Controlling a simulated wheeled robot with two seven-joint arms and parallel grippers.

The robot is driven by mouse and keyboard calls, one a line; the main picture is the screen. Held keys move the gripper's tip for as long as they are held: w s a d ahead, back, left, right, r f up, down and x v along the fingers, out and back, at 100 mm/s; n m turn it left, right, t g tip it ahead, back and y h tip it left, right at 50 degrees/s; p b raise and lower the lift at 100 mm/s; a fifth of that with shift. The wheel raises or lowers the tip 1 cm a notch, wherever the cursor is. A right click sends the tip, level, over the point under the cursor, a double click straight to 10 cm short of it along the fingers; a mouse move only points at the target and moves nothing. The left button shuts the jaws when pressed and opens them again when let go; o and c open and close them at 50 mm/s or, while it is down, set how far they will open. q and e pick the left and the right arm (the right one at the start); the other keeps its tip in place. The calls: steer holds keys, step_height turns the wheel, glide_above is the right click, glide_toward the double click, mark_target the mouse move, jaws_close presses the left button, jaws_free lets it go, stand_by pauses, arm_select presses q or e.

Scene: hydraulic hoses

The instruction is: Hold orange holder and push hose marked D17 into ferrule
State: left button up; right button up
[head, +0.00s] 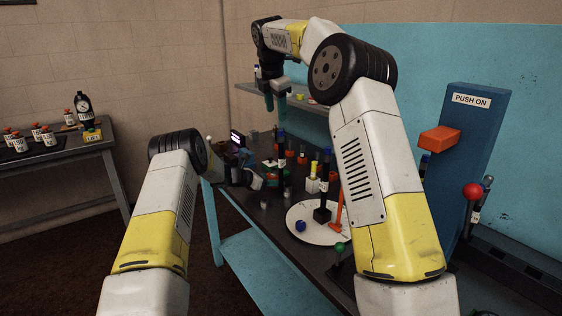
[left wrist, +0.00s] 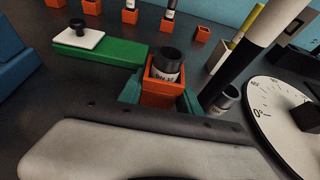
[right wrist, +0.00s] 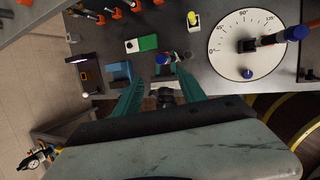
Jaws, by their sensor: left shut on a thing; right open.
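An orange square holder (left wrist: 158,95) stands on the dark bench in the left wrist view, with a dark round ferrule (left wrist: 168,62) in its top. The ferrule's label is too blurred to read. My left gripper (left wrist: 160,102) is shut on the holder, its teal fingers on either side. In the head view, a dark hose with a blue top (head: 281,150) stands below my right gripper (head: 276,105), which is open and empty. A blue top (right wrist: 162,59) shows between its fingers in the right wrist view. I cannot read D17 anywhere.
A white dial disc (right wrist: 225,58) lies to the right on the bench. A green block with a white pad (left wrist: 100,46) is behind the holder. Several orange holders stand farther back. A blue "PUSH ON" post (head: 480,115) with an orange arm rises at the right.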

mark_target(281, 130)
steer(key=w+f+n, duration=0.1)
steer(key=f+n, duration=0.1)
steer(key=f, duration=0.1)
steer(key=w+d+f+n, duration=0.1)
steer(key=w+f+n, duration=0.1)
steer(key=f, duration=0.1)
steer(key=w+f+n, duration=0.1)
steer(key=f+n, duration=0.2)
steer(key=shift+w+d+f+g+h, duration=0.2)
steer(key=shift+d+f+g+h, duration=0.1)
steer(key=shift+d, duration=0.05)
jaws_close()
stand_by(0.4)
steer(key=shift+r, duration=0.1)
stand_by(1.2)
